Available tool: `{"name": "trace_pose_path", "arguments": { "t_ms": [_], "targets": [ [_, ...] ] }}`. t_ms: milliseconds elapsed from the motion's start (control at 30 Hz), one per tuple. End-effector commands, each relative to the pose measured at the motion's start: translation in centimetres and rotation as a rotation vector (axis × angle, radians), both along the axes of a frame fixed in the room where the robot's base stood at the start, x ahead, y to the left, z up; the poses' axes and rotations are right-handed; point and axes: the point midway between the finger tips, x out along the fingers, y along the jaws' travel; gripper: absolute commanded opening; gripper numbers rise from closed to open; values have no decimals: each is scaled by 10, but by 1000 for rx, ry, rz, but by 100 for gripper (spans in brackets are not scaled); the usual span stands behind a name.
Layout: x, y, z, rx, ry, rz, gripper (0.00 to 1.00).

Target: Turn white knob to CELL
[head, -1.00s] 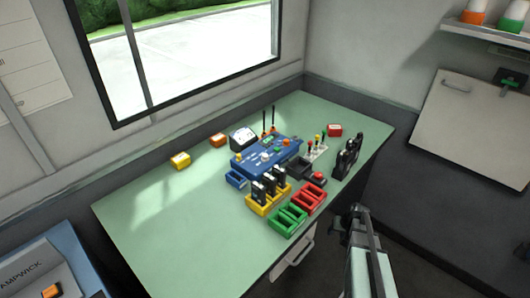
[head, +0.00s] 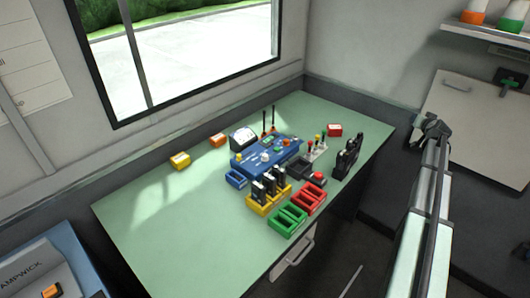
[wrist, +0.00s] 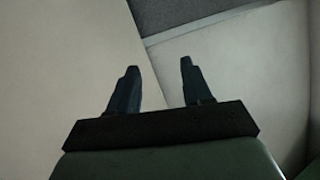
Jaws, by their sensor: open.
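A blue radio panel (head: 272,152) with several small coloured knobs lies on the green desk, toward its back right. A small white knob (head: 265,156) shows on the panel's near-left part; its pointer and any label such as CELL are too small to read. My gripper shows in the wrist view (wrist: 156,85) with its two dark fingers apart and nothing between them. In the head view my arm stands at the right, off the desk, and its end (head: 431,128) is raised in front of the grey wall, well apart from the panel.
The green desk (head: 150,220) has free room at the left and front. Yellow (head: 258,209), green (head: 274,222) and red bins stand before the panel. Black handsets (head: 346,158), a red button (head: 318,175) and small levers stand to its right. Two antennas rise behind.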

Motion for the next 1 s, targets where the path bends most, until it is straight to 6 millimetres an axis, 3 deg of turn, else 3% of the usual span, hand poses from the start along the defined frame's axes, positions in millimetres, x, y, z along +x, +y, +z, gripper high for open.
{"name": "trace_pose_path", "arguments": {
  "t_ms": [33,167,233,367,467,667,867,1000],
  "targets": [
    [6,-4,19,-14,-21,0,50],
    [22,8,54,-49,-36,31,50],
    [34,29,69,-68,-22,74,50],
    [53,83,77,-100,48,180,50],
    [65,131,74,-121,119,274,50],
    [75,246,63,-180,302,493,50],
    [64,356,54,-251,495,703,50],
    [45,424,50,-306,632,838,50]
  ]
}}
